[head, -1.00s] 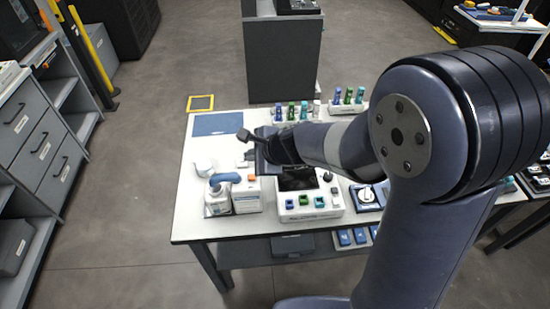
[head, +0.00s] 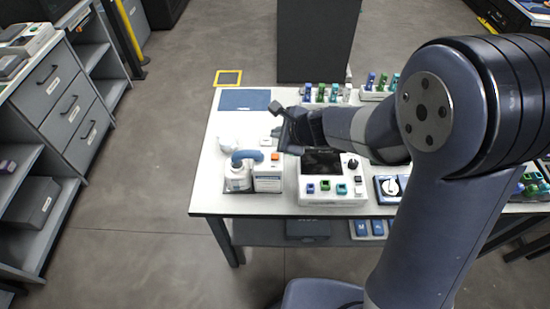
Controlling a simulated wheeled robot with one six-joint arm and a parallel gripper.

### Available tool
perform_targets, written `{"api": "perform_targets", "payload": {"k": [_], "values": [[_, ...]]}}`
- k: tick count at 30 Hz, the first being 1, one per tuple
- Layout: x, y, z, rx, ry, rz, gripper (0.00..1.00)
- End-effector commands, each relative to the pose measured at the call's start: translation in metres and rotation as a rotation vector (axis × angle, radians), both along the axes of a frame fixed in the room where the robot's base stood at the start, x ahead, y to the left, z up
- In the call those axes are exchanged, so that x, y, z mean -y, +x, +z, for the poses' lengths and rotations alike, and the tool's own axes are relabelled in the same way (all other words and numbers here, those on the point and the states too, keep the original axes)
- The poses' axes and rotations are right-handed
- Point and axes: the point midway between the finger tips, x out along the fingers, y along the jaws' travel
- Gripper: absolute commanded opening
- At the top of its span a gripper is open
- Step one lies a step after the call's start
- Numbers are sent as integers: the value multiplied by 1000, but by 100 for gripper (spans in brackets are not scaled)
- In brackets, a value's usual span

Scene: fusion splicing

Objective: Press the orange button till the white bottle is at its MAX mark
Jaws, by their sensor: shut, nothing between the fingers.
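A white bottle (head: 237,179) stands at the front left of the white table, beside a white dispenser box (head: 267,180). A blue spout (head: 246,155) arches from the box over the bottle. The orange button (head: 275,156) is on top of the box. The bottle's fill level and MAX mark are too small to read. My gripper (head: 276,120) is dark, shut and empty. In the picture it appears above the orange button and apart from it; its exact height cannot be told.
A splicer device (head: 332,189) with a dark screen stands right of the dispenser, under my arm. A white round item (head: 228,144) lies behind the bottle. A blue mat (head: 245,99) covers the back left corner. Coloured bottles (head: 321,94) stand in a rack at the back.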

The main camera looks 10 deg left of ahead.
Motion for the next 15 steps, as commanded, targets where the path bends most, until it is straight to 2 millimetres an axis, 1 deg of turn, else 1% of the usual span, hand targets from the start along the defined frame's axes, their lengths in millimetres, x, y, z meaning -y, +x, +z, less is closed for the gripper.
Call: {"api": "perform_targets", "payload": {"k": [1, 9, 15], "values": [[0, 0, -13, -1, -1, 0, 0], [0, 0, -51, 0, -2, 1, 0], [0, 0, -66, 1, 0, 1, 0]]}}
